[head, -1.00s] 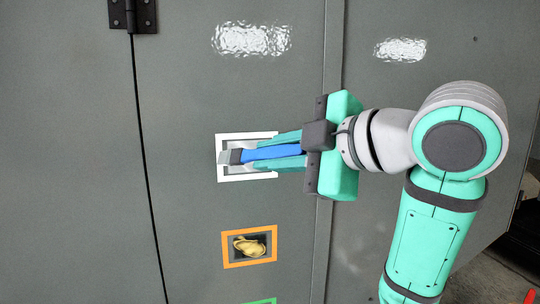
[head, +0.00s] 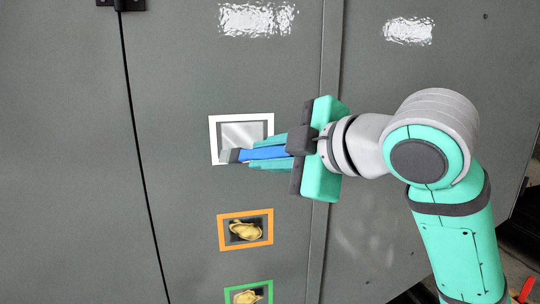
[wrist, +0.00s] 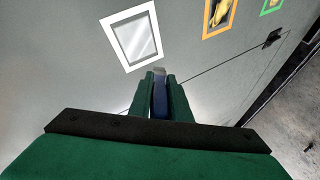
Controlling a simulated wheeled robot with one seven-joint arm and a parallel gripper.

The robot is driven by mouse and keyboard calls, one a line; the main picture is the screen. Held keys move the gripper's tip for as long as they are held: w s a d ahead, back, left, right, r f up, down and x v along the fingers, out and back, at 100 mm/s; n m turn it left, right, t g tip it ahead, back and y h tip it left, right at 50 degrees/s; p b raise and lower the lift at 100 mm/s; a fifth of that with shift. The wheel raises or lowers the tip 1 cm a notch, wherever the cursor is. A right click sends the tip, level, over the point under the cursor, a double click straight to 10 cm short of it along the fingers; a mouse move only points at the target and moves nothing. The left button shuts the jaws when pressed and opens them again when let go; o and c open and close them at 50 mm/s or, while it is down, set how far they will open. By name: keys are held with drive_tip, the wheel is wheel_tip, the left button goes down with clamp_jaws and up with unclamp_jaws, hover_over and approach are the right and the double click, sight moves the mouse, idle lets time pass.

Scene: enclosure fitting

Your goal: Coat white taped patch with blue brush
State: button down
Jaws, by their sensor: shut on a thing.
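The white taped patch (head: 240,118) is a white square outline on the grey enclosure door. Inside it is a lighter, streaky, shiny area (head: 242,134); the patch also shows in the wrist view (wrist: 151,60). My gripper (head: 268,153) is shut on the blue brush (head: 262,153), which points left with a grey tip (head: 230,156). In the head view the tip overlaps the lower left of the patch. In the wrist view the brush (wrist: 160,98) stands between the green fingers, its tip just outside the patch's frame. Whether the tip touches the door cannot be told.
An orange taped square (head: 222,231) and a green taped square (head: 228,294) below hold yellowish smears. Shiny bright spots (head: 257,19) lie on the door above. A dark hinge (head: 121,4) and a door seam run at the left.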

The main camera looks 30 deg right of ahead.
drive_tip(key=w, duration=0.2)
drive_tip(key=w+d, duration=0.1)
drive_tip(key=w, duration=0.1)
drive_tip(key=shift+w+a, duration=0.1)
drive_tip(key=shift+w, duration=0.05)
drive_tip(key=shift+s+d, duration=0.2)
drive_tip(key=shift+d, duration=0.15)
drive_tip(key=shift+a, duration=0.15)
drive_tip(key=shift+w, duration=0.15)
